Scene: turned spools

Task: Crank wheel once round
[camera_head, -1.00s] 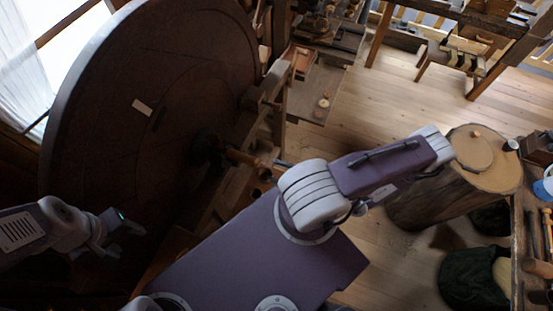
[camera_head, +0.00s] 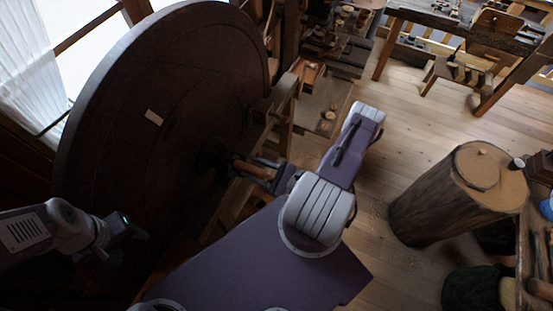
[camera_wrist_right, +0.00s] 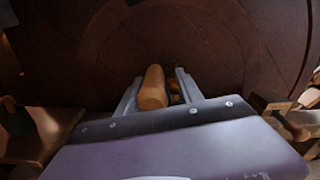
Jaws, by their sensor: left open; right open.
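The big dark wooden wheel (camera_head: 110,110) stands at the left in the head view, a small pale label (camera_head: 153,117) on its face. Its wooden crank handle (camera_head: 250,169) sticks out near the hub, toward my right arm. My right gripper (camera_head: 266,172) is open at the handle. In the right wrist view the handle (camera_wrist_right: 153,89) lies between the two open fingers (camera_wrist_right: 158,92), closer to the left one; I cannot tell whether they touch. My left gripper (camera_head: 132,232) is open and empty in front of the wheel's lower part.
A tree-trunk block (camera_head: 440,205) with a round lid stands on the wooden floor at right. A bench (camera_head: 325,110) with small turned pieces is behind the wheel's frame. A dark stool or cushion (camera_head: 475,290) is at lower right. Open floor (camera_head: 385,140) lies between.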

